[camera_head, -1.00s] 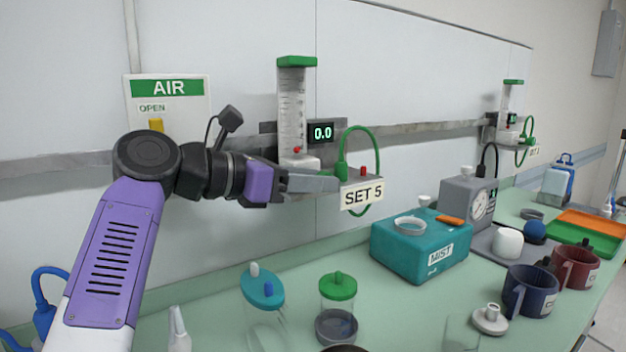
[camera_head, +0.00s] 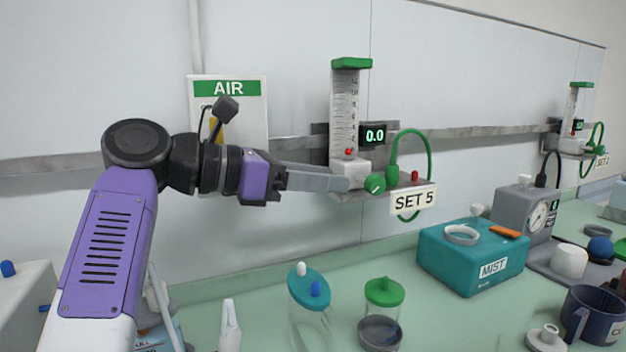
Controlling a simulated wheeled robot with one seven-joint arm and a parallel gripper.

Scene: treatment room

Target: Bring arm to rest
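My arm reaches in from the lower left with its purple and black wrist. My gripper (camera_head: 345,184) points right, its grey fingers seen side-on, so I cannot tell whether they are open or shut. Its tips are just left of the green knob (camera_head: 375,184) at the base of the flowmeter (camera_head: 345,115); I cannot tell whether they touch it. The flowmeter is a clear upright tube with a green cap, and a red ball sits low in it.
A wall rail (camera_head: 290,146) runs behind my gripper. The AIR panel (camera_head: 228,88) is partly hidden by my wrist. On the green counter stand a teal MIST box (camera_head: 455,265), a gauge unit (camera_head: 520,212), lidded jars (camera_head: 382,295) and a mug (camera_head: 595,316). A second flowmeter (camera_head: 576,108) is far right.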

